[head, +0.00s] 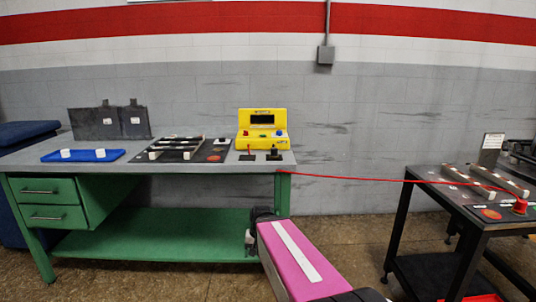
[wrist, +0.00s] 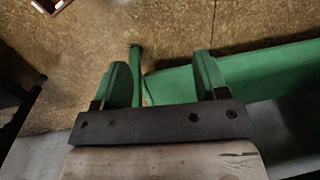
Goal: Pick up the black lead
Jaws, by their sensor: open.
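The black lead (head: 274,154) appears as a small dark plug standing on the right front part of the green bench's top (head: 225,165), in front of the yellow tester (head: 263,128). A red lead (head: 247,153) stands just left of it. My gripper (wrist: 163,78) is open and empty in the wrist view, with green finger pads apart. Floor and green bench parts show beyond it. In the head view my pink arm reaches toward the bench's right leg, with its dark end low beside the leg, below the bench top. The black lead does not show in the wrist view.
A red cable (head: 345,178) stretches from the bench to a red plug (head: 519,206) on the black table (head: 470,222) at right. A dark board with pale bars (head: 176,149) and a blue tray (head: 83,156) lie left on the bench.

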